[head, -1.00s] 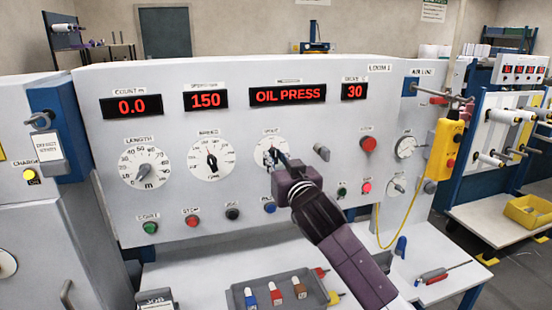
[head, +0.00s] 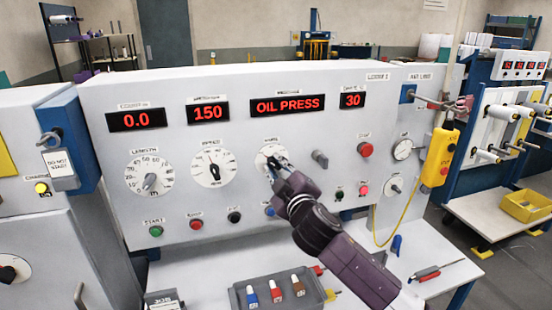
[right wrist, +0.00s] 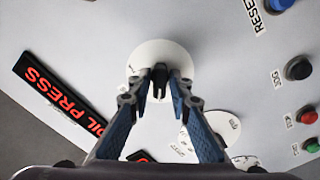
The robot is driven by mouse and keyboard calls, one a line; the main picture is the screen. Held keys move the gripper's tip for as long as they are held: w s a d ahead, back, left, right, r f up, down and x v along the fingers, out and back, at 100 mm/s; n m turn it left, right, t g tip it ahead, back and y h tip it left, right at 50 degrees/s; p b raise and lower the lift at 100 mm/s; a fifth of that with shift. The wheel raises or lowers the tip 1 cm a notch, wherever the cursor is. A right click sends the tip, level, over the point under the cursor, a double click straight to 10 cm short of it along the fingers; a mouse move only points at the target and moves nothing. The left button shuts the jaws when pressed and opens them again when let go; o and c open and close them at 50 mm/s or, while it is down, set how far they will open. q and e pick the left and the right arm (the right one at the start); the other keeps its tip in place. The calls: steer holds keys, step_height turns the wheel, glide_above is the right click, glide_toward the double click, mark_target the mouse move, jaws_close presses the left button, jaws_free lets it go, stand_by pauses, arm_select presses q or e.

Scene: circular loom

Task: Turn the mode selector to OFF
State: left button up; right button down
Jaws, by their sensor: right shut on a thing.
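The third white dial (head: 262,157) on the loom panel (head: 330,210) has a small dark knob, which I take for the mode selector; its label is too small to read surely. My right gripper (head: 276,169) is at this dial, with its fingertips shut on the knob. The right wrist view shows the white dial face (right wrist: 150,52) behind the fingertips (right wrist: 160,76), with the dark knob between them. The fingers hide most of the dial's markings, so I cannot tell which position the knob points to. My left gripper is not in view.
A grey lever knob (head: 320,158) and a red button (head: 365,150) sit right of the dial. The speed dial (head: 213,168) is to its left. Push buttons line the panel below. A grey tray (head: 240,297) with several small bottles stands on the table below my arm.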

steer(key=c, duration=2)
jaws_free()
steer(key=shift+o, duration=0.2)
steer(key=p+v, duration=0.2)
steer(key=v, duration=0.5)
